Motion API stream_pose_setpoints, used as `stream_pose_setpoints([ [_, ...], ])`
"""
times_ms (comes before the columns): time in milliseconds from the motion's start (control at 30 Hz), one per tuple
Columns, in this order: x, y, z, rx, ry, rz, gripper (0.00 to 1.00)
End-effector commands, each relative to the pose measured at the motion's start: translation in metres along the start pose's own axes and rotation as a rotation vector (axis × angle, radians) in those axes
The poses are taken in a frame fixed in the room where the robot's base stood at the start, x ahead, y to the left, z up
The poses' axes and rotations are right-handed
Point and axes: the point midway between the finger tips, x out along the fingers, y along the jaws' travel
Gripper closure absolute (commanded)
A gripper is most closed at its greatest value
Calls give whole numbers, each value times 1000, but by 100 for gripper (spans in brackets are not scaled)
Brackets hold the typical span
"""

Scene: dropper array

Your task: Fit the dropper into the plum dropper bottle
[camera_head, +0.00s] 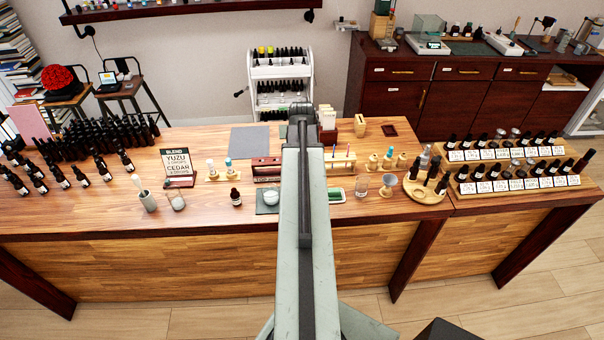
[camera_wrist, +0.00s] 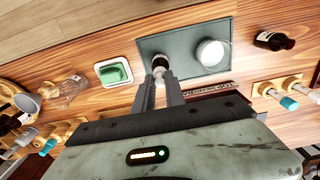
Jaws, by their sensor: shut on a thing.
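My gripper (camera_wrist: 160,84) is shut on a small piece with a silvery collar and a dark round part (camera_wrist: 160,61), which looks like the dropper. It is over the grey-green mat (camera_wrist: 187,66); I cannot tell its height or whether a bottle is beneath it. A dark bottle with a pale label (camera_wrist: 274,40) is apart from the gripper, right of the mat in the wrist view. It stands on the table left of the mat in the head view (camera_head: 235,198). I cannot tell whether it is the plum one. My arm hides the gripper in the head view.
A white round jar (camera_wrist: 212,53) sits on the mat, close beside the gripper. Wooden holders with droppers (camera_wrist: 278,88) stand behind.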

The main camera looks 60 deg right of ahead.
Motion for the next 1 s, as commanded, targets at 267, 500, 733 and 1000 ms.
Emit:
stream_pose_setpoints([
  [267,13,0,0,0,0,0,96],
  [500,12,0,0,0,0,0,59],
  [733,12,0,0,0,0,0,59],
  [1000,-11,0,0,0,0,0,59],
])
